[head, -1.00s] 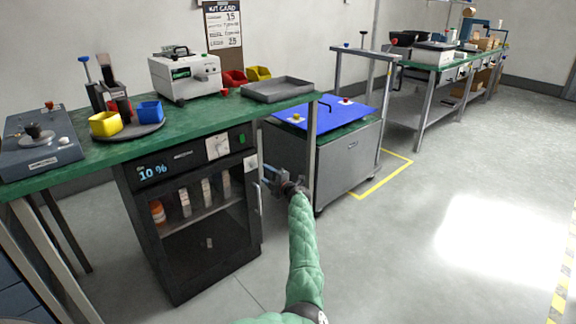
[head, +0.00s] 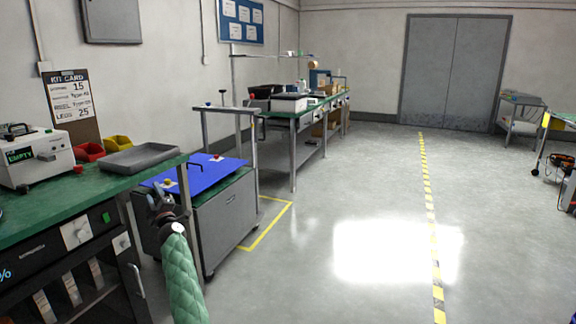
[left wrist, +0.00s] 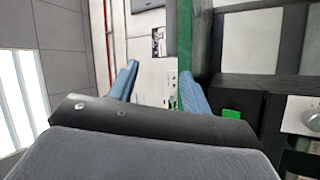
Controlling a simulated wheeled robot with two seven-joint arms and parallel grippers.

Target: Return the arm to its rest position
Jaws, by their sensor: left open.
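My left arm, in a green quilted sleeve, comes up from the bottom left of the head view. My left gripper (head: 158,198) is in front of the blue-topped cart, near the right end of the green bench. In the left wrist view its two blue fingers (left wrist: 158,90) stand wide apart with nothing between them. The green bench edge and a dark cabinet front show beyond and to the right of the fingers. My right gripper is in neither view.
The green bench (head: 60,213) holds a grey tray (head: 140,158) and a white device (head: 35,158). The dark cabinet (head: 100,258) is under it. The cart (head: 225,212) stands on yellow floor tape. Open floor (head: 340,200) lies to the right, up to grey double doors (head: 450,70).

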